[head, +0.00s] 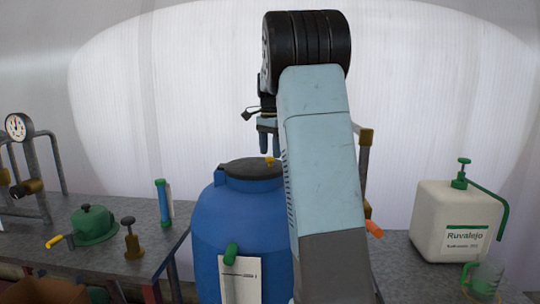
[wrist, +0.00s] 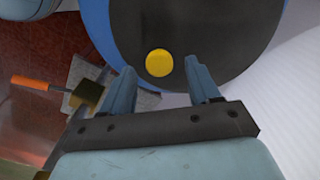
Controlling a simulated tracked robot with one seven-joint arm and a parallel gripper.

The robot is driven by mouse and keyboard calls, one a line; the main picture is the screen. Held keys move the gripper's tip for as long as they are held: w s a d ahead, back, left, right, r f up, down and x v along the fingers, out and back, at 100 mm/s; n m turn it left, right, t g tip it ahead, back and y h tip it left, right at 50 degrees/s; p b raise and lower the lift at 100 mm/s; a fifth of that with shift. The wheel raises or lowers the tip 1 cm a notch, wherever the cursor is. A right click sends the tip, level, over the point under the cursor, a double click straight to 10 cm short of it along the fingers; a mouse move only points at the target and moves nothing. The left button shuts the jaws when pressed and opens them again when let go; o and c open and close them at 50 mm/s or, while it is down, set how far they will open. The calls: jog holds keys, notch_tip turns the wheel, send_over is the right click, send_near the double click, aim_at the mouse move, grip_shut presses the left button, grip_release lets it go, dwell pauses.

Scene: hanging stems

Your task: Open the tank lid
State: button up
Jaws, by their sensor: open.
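The blue tank (head: 238,225) stands upright in the middle of the head view, with its dark lid (head: 250,169) lying on top. A yellow knob (head: 270,161) sits on the lid. In the wrist view the dark lid (wrist: 205,30) fills the upper middle, with the round yellow knob (wrist: 159,63) near its edge. My gripper (head: 269,150) hangs above the lid, fingers pointing down. In the wrist view my gripper (wrist: 160,80) is open and empty, with the knob just beyond and between its fingertips. My arm hides the tank's right side in the head view.
A grey bench on the left (head: 60,250) holds a green domed part (head: 93,224), a brass weight-like piece (head: 132,240) and a gauge (head: 18,127). An orange-handled valve (wrist: 30,83) is beside the tank.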

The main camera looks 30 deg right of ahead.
jog(key=shift+f, duration=1.05)
jog(key=shift+c, duration=0.2)
grip_shut()
